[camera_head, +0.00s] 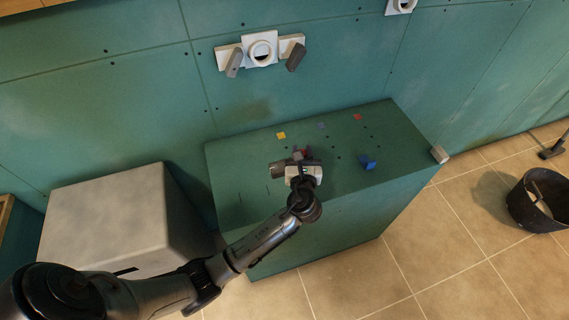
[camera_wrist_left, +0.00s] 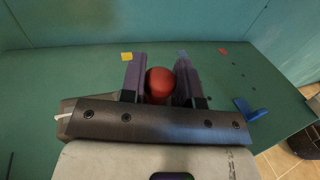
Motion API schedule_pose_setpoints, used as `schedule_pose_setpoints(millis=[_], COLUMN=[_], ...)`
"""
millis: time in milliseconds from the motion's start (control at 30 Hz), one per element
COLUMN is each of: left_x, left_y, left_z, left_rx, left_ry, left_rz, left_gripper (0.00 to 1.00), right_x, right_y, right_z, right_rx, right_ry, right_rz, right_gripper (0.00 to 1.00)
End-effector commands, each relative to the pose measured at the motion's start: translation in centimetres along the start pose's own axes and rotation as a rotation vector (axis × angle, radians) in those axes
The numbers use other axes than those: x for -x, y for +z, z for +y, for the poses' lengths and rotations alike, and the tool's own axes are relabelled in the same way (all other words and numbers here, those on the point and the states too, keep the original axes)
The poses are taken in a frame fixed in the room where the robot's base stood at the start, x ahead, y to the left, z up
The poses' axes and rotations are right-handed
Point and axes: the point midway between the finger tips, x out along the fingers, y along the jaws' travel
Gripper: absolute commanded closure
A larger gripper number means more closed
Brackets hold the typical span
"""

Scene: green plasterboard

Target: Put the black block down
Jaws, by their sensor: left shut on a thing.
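My left gripper (camera_head: 301,156) is over the top of the green bench (camera_head: 232,190). In the left wrist view its two dark fingers (camera_wrist_left: 160,72) are closed on a red rounded thing (camera_wrist_left: 160,85), which fills the gap between them. A bit of red shows at the fingers in the head view. Whether the red thing touches the bench top is hidden. I cannot make out a separate black block in either view. My right gripper is not in view.
Yellow (camera_head: 281,135), grey-blue (camera_head: 322,125) and red (camera_head: 358,117) squares lie along the bench's back. A blue piece (camera_head: 367,162) sits to the right. A grey box (camera_head: 105,215) stands left; a black bucket (camera_head: 540,200) is on the floor right. White fittings (camera_head: 262,48) are on the wall.

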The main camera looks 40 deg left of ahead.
Motion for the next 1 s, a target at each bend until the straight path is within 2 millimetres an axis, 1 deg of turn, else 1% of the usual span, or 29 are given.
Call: schedule_pose_setpoints(millis=[33, 100, 200, 333, 467, 567, 833, 900, 1000], left_x=[-0.5, -1.1, -1.8, -2.3, -2.5, -2.5, -2.5, -2.5, -2.5], left_y=[-0.8, -1.5, -2.2, -2.8, -3.0, -3.5, -6.8, -7.0, -6.9], left_z=[0.9, 1.9, 3.0, 3.9, 4.2, 4.2, 4.2, 4.2, 4.2], left_rx=[-0.004, -0.004, -0.002, -0.002, -0.001, -0.001, -0.003, -0.001, 0.0], left_ry=[0.001, 0.001, 0.0, 0.0, -0.001, -0.001, -0.001, -0.001, -0.001], left_rz=[-0.002, -0.001, -0.002, -0.001, -0.001, 0.0, 0.001, 0.0, -0.001], left_gripper=[1.0, 1.0, 1.0, 1.0, 1.0, 1.0, 1.0, 1.0, 1.0], right_x=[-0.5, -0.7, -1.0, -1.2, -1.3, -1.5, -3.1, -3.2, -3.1], right_y=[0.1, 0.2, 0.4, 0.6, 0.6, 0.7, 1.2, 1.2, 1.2], right_z=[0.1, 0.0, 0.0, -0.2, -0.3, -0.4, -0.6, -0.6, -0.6], right_rx=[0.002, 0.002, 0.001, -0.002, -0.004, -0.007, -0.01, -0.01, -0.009], right_ry=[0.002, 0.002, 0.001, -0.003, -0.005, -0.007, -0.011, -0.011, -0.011], right_rz=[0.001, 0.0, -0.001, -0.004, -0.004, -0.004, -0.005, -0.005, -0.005], right_gripper=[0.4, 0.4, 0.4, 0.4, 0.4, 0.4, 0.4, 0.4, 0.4])
